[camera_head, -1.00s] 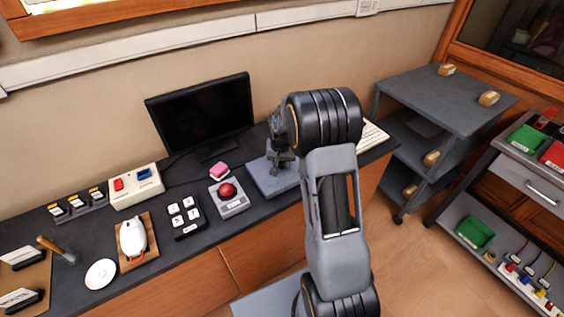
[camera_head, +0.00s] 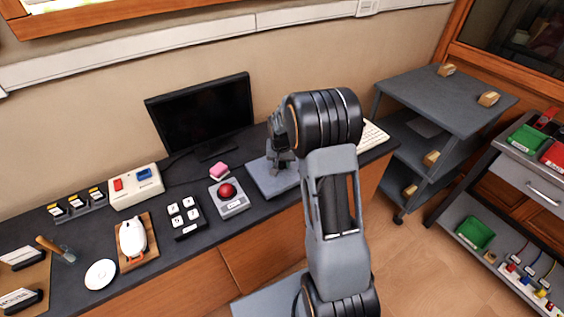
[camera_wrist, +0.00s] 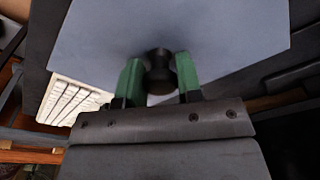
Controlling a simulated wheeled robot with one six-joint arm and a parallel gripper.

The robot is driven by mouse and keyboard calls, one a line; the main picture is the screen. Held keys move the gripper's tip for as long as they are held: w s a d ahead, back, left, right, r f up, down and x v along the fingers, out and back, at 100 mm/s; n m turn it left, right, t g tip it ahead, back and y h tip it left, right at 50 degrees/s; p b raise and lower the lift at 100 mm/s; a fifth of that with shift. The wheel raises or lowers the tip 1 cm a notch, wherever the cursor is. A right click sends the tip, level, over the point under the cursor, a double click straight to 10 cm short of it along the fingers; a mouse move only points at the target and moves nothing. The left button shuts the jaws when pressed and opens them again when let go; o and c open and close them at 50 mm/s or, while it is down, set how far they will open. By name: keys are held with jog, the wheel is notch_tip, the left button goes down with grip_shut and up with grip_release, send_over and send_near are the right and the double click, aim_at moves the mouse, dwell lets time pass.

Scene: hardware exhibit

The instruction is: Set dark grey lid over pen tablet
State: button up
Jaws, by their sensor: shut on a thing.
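The dark grey lid shows as a flat blue-grey plate (camera_head: 262,178) at the desk's right part, beside the red button box. In the wrist view the lid (camera_wrist: 205,32) fills the upper middle, with a black knob standing on it. My gripper (camera_wrist: 159,76) has its green fingers shut on this knob. In the head view my gripper (camera_head: 281,158) is over the lid, partly hidden by my arm. The pen tablet is not visible in either view. I cannot tell whether the lid rests on something or hangs just above the desk.
A monitor (camera_head: 200,113) stands behind. A white keyboard (camera_head: 372,136) lies to the right, partly behind my arm. A grey shelf cart (camera_head: 440,100) stands beyond the desk's right end.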

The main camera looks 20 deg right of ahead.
jog(key=shift+f+b, duration=0.7)
jog(key=shift+f, duration=0.25)
dwell(0.3)
jog(key=o, duration=1.6)
jog(key=shift+c, duration=0.2)
jog(key=shift+r, duration=0.1)
jog(key=shift+r+p, duration=2.35)
jog(key=shift+r, duration=1.1)
